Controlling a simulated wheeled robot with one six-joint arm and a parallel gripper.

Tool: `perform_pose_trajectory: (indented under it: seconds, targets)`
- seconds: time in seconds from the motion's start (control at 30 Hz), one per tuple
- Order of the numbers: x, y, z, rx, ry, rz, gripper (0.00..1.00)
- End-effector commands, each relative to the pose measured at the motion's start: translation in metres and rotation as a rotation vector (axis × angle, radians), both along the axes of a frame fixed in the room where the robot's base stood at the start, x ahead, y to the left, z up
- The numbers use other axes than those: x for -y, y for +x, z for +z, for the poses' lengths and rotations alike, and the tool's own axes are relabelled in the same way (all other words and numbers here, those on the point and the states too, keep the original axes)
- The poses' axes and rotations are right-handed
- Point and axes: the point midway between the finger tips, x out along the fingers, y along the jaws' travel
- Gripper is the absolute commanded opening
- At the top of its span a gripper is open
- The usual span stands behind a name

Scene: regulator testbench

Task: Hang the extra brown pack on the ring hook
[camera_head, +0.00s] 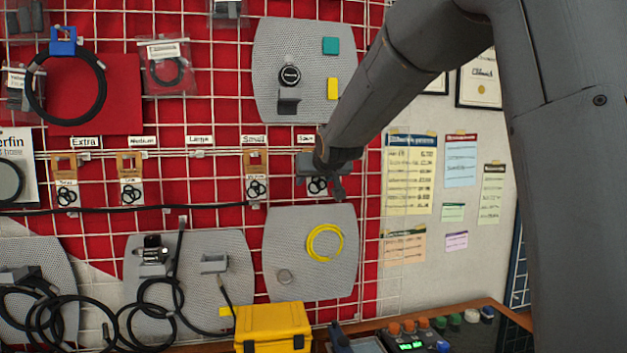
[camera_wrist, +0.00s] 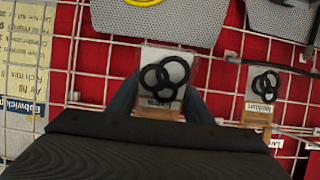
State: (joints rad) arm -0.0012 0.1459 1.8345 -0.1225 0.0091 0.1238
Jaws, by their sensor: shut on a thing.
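My gripper (camera_head: 322,168) is at the rightmost label of the hook row in the head view. It is shut on a brown pack with black rings (camera_head: 318,186), mostly hidden behind the gripper there. In the wrist view the pack (camera_wrist: 163,82) shows upside down between my fingers (camera_wrist: 160,108), close in front of the grid; its small print is hard to read. Other brown packs hang under the "Extra" (camera_head: 66,181), "Medium" (camera_head: 131,181) and "Small" (camera_head: 255,176) labels. A hook under the "Large" label (camera_head: 200,153) is bare. I cannot tell which hook is the ring hook.
Grey panels hang above (camera_head: 268,50) and below (camera_head: 350,230) my gripper; the lower one has a yellow ring (camera_head: 325,242). A black cable (camera_head: 110,211) runs below the packs. A yellow case (camera_head: 272,328) and a button box (camera_head: 410,335) stand on the bench.

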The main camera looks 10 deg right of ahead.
Motion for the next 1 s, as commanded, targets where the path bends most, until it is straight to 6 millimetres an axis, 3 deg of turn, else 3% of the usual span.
perform_pose_trajectory:
  seconds: [0.43,0.47,0.6,1.0]
  targets:
    - [0.0,-0.0001,0.0002,0.0,0.0,0.0,0.25]
    - [0.0,-0.0002,0.0001,0.0,0.0,0.0,0.48]
    - [0.0,-0.0002,0.0001,0.0,0.0,0.0,0.68]
    - [0.0,-0.0087,0.0048,0.001,0.001,0.0,0.68]
